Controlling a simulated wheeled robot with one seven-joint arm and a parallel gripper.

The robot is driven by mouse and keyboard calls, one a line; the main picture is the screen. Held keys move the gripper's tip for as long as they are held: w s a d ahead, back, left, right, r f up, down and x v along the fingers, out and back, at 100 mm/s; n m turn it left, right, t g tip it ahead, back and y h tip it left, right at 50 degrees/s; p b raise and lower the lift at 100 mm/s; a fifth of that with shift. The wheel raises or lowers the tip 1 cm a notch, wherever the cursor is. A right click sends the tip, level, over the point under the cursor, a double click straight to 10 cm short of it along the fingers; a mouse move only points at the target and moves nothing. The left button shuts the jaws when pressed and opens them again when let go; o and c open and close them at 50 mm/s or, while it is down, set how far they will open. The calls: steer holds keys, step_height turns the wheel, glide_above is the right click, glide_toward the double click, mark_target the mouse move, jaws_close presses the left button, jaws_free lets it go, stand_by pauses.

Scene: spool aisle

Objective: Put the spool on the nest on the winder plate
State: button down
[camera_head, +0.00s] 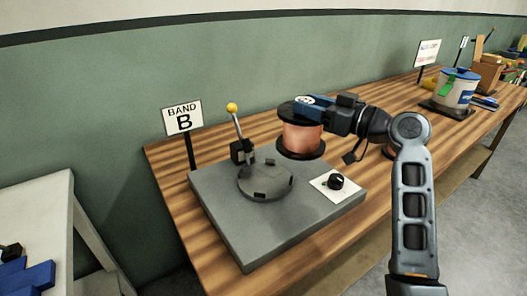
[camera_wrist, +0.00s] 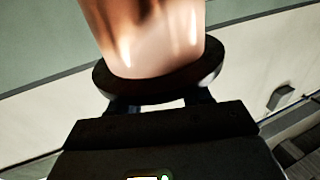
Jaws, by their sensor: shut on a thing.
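A copper-wound spool (camera_head: 302,136) with black flanges is held upright by my gripper (camera_head: 306,103), which is shut on its upper part. In the wrist view the spool (camera_wrist: 150,35) fills the top middle, with a dark flange close to my gripper (camera_wrist: 160,108). The spool appears to hang above the grey winder plate (camera_head: 230,215), toward its back right. The nest (camera_head: 265,182) is a round grey disc on the plate, left of and nearer than the spool. The spool looks apart from the nest. The exact height of the spool's lower flange over the plate is hard to tell.
A lever with a yellow knob (camera_head: 232,107) stands at the back of the nest. A black knob on a white card (camera_head: 336,182) is at the plate's right. A "BAND B" sign (camera_head: 183,117) stands behind. A white-and-blue tub (camera_head: 457,88) is farther along the wooden bench (camera_head: 300,262).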

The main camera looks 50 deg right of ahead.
steer(key=w+a+f+p, duration=0.1)
steer(key=w+a+f, duration=0.5)
steer(key=f, duration=0.3)
steer(key=shift+a+p, duration=0.3)
steer(key=shift+p, duration=0.1)
steer(key=shift+f, duration=0.2)
steer(key=shift+c, duration=2.4)
jaws_free()
steer(key=shift+f, duration=0.15)
steer(key=s+b, duration=0.3)
steer(key=s, duration=0.9)
steer(key=shift+d, duration=0.2)
